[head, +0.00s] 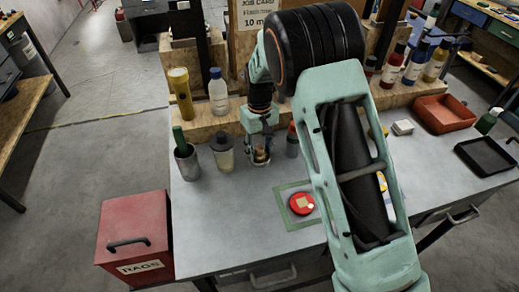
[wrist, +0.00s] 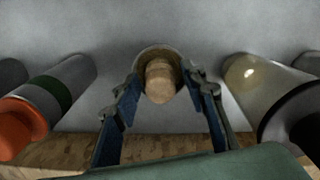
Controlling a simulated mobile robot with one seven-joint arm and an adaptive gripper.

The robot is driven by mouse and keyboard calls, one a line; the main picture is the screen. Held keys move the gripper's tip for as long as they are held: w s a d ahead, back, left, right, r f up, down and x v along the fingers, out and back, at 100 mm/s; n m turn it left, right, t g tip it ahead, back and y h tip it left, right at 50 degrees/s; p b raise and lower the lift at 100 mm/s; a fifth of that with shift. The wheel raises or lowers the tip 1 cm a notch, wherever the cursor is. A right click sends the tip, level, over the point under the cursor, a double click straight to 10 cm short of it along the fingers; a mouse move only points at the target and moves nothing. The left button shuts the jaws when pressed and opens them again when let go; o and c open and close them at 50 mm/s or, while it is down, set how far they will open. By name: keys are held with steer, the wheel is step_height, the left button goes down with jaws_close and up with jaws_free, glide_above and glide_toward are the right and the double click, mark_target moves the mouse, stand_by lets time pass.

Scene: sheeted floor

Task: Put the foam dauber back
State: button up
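The foam dauber (wrist: 160,82) is a tan, rounded stub. It stands in a small round cup (wrist: 143,59) in the wrist view, between my fingers. My gripper (wrist: 162,80) has its two fingers spread on either side of it, and gaps show between the fingers and the dauber. In the head view my gripper (head: 260,155) points down at the back of the bench, with the tan dauber partly hidden between its fingers. A red round piece with a tan patch (head: 301,204) lies on a green-edged square mat (head: 288,220).
Beside my gripper stand a dark-lidded jar (head: 223,153), a metal cup (head: 188,163) with a green-handled item, and a red-capped bottle (head: 292,141). A wooden ledge with bottles is behind. A red tray (head: 444,113) and black tray (head: 486,157) are right. The front left bench is clear.

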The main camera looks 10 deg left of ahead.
mark_target(260, 147)
step_height(260, 147, up, 12)
steer(key=shift+r+b, duration=0.2)
steer(key=shift+b, duration=0.2)
stand_by(0.3)
